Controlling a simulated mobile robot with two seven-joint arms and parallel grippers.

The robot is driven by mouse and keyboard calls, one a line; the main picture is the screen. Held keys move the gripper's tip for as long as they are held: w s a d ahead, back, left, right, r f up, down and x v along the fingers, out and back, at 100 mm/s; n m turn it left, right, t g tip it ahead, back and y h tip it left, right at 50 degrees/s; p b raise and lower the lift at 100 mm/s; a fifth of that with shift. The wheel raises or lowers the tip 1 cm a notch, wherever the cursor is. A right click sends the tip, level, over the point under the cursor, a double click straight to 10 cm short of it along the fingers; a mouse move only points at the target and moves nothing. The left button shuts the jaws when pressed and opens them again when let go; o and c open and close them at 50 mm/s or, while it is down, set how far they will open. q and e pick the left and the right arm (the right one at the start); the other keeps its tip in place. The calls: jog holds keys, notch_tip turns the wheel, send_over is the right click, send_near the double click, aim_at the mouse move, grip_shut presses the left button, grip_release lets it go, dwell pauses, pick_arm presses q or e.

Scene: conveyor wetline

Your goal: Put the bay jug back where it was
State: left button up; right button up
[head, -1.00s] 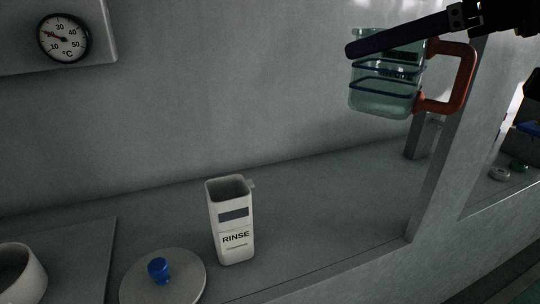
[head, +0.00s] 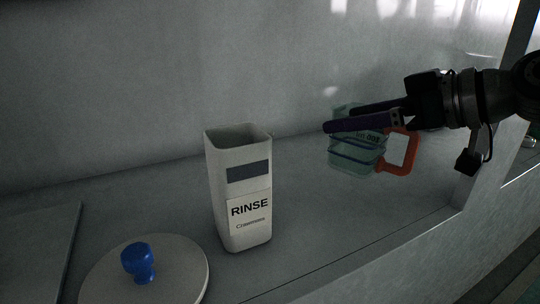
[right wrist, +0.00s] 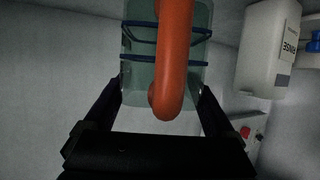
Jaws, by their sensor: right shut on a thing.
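The jug (head: 352,158) is clear greenish with dark blue bands and an orange-red handle (head: 405,153). In the head view it is right of centre, upright, over the grey counter. I cannot tell whether its base touches the counter. My right gripper (head: 343,117) is shut on the jug's body near its top, with one dark finger on each side. In the right wrist view the jug (right wrist: 138,60) sits between the fingers, with its handle facing the camera. My left gripper is not in view.
A white RINSE container (head: 238,190) stands left of the jug on the counter (head: 330,225). A round pale lid (head: 185,265) with a blue knob (head: 138,262) lies at the front left. A wall post (head: 490,165) stands at the right. The counter between container and jug is clear.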

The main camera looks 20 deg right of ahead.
aim_at(350, 153)
notch_tip(350, 153, down, 6)
jog(key=shift+r+b, duration=0.15)
jog(key=shift+b, duration=1)
